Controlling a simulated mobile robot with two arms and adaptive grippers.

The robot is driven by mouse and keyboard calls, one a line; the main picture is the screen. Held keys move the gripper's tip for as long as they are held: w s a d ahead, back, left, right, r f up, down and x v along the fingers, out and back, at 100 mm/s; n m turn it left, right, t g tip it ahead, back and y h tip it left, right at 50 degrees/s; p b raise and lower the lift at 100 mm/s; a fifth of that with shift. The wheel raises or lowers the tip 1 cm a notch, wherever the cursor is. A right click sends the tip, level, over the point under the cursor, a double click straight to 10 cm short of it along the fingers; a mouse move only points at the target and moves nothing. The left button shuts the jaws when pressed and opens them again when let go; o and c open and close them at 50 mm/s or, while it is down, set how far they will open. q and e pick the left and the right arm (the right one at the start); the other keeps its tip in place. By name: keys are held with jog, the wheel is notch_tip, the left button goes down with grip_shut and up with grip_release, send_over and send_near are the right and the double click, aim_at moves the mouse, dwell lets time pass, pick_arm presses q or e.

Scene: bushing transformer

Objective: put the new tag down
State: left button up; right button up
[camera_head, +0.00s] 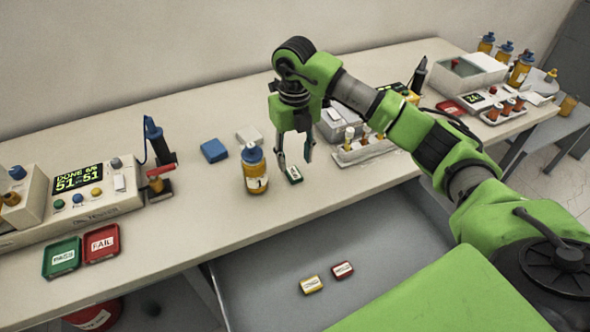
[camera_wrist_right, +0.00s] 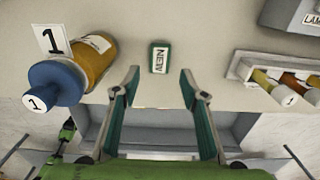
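The new tag (camera_head: 294,174) is a small green block with a white label. It appears to lie flat on the table, to the right of a numbered amber bottle (camera_head: 255,172). The wrist view shows the tag (camera_wrist_right: 160,57) with its word NEW, just beyond and between the fingertips, with clear space on both sides. My right gripper (camera_head: 295,160) points down over the tag with its fingers spread. In the wrist view the right gripper (camera_wrist_right: 160,75) is open and holds nothing. My left gripper is out of view.
The amber bottle with blue cap (camera_wrist_right: 75,75) stands close to the left. A white vial rack (camera_head: 362,150) stands to the right. Blue (camera_head: 214,150) and pale (camera_head: 249,135) blocks lie behind. Green PASS (camera_head: 62,257) and red FAIL (camera_head: 102,243) trays sit left. Two tags lie lower, in front.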

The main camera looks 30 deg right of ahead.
aim_at(295, 174)
notch_tip(295, 174, up, 7)
jog(key=b, duration=0.1)
dwell(0.7)
